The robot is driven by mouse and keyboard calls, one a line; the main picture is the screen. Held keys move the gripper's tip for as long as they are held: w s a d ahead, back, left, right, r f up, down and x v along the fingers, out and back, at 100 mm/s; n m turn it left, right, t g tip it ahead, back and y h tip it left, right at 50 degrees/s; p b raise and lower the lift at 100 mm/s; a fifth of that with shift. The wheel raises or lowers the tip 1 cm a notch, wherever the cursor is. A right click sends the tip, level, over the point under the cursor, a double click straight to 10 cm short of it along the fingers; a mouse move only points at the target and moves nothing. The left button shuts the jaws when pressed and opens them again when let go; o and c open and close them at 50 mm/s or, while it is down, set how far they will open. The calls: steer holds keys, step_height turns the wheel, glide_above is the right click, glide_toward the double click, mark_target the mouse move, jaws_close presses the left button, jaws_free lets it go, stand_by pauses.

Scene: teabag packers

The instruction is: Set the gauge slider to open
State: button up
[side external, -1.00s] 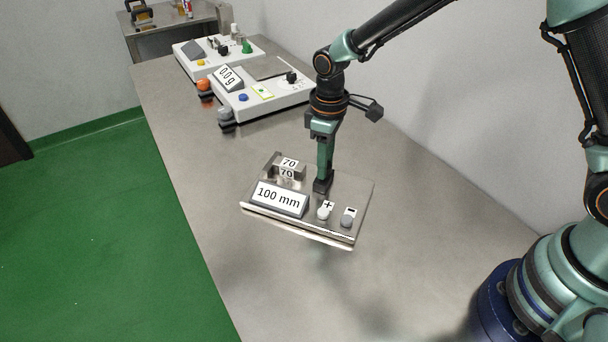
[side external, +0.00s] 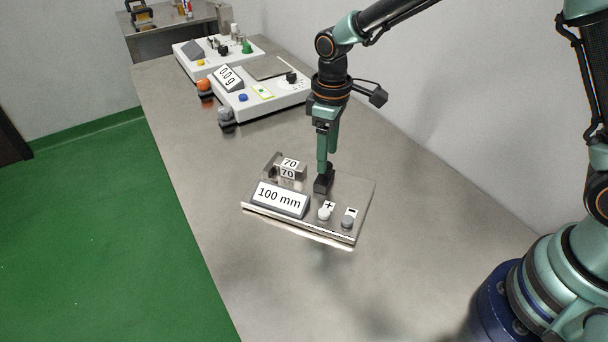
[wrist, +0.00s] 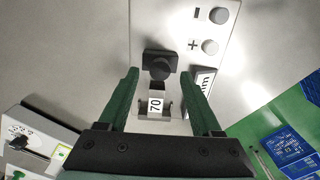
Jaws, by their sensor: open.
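The gauge is a steel plate (side external: 338,222) on the bench with a tilted "100 mm" display (side external: 280,198), light round plus (side external: 325,214) and minus (side external: 348,221) buttons, and a block marked 70 (side external: 289,168). Its black slider knob (side external: 323,184) stands behind the display, right of the block. My gripper (side external: 322,170) is open above and close to the knob. In the wrist view the knob (wrist: 159,66) shows between the two green fingertips, with a gap on each side; I cannot tell whether they touch it. The 70 block (wrist: 156,103) lies between the fingers below it.
A white scale (side external: 265,98) reading 0.0 g and another white device (side external: 212,55) stand farther back on the bench. Orange (side external: 204,85) and grey (side external: 225,114) knobs sit at their left. The bench (side external: 195,165) around the gauge is clear; a wall runs along its right.

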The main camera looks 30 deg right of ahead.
mark_target(328, 165)
step_height(328, 165, up, 9)
steer(key=shift+r, duration=0.15)
stand_by(0.4)
steer(key=s+d+r+m+t, duration=0.2)
steer(key=s+d+r+m, duration=0.1)
steer(key=s+d, duration=0.3)
steer(key=s+d+r+m+t, duration=0.3)
steer(key=s+d+r+m, duration=0.1)
steer(key=s+d, duration=0.3)
steer(key=shift+s+t, duration=0.3)
steer(key=shift+s, duration=0.2)
